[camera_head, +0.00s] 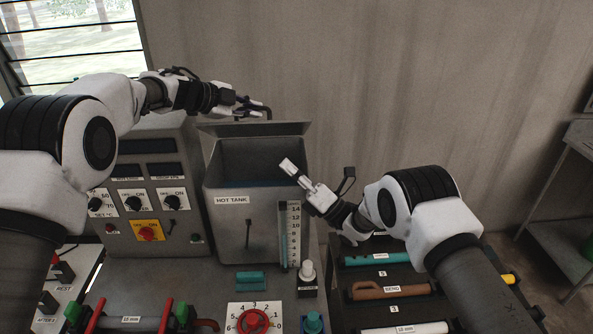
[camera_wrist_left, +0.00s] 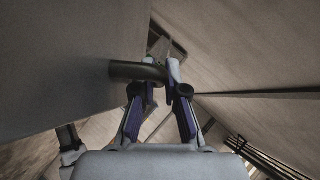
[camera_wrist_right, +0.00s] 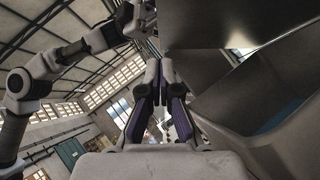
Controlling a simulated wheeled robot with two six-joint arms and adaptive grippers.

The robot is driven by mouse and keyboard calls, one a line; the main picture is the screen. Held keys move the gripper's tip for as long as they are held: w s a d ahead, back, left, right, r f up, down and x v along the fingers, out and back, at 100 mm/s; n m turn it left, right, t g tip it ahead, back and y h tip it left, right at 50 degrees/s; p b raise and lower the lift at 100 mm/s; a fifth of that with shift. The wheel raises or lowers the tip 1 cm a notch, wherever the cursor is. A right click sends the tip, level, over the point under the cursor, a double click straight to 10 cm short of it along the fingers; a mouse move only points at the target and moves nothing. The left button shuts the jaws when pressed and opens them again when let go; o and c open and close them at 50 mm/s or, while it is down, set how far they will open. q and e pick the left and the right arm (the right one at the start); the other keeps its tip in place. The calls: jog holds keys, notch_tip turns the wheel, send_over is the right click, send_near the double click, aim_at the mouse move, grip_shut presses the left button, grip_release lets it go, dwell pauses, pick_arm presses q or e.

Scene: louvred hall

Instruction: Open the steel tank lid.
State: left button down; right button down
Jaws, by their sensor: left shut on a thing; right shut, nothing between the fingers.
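The steel tank (camera_head: 232,212), labelled HOT TANK, stands at the centre of the bench. Its lid (camera_head: 253,129) is raised at the back and the top is open, showing a dark bluish inside. The right wrist view also shows the lid (camera_wrist_right: 220,22) and the tank's wall (camera_wrist_right: 272,150). My left gripper (camera_head: 250,104) is behind the lid's top edge, shut on the dark lid handle (camera_wrist_left: 136,71). My right gripper (camera_head: 290,170) is shut and empty, in front of the tank's right rim in the head view. I cannot tell whether it touches the rim.
A control box (camera_head: 150,190) with knobs stands left of the tank. A level gauge (camera_head: 290,235) is on the tank's front right. A tool rack (camera_head: 357,287) is at the right.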

aim_at(260, 124)
pick_arm(q)
jog(key=shift+f, duration=0.1)
pick_arm(e)
jog(key=w+a+r, duration=0.1)
jog(key=r, duration=0.1)
jog(key=w+a+r, duration=0.3)
jog(key=shift+r, duration=0.3)
jog(key=shift+w+r, duration=0.3)
jog(key=shift+r, duration=0.1)
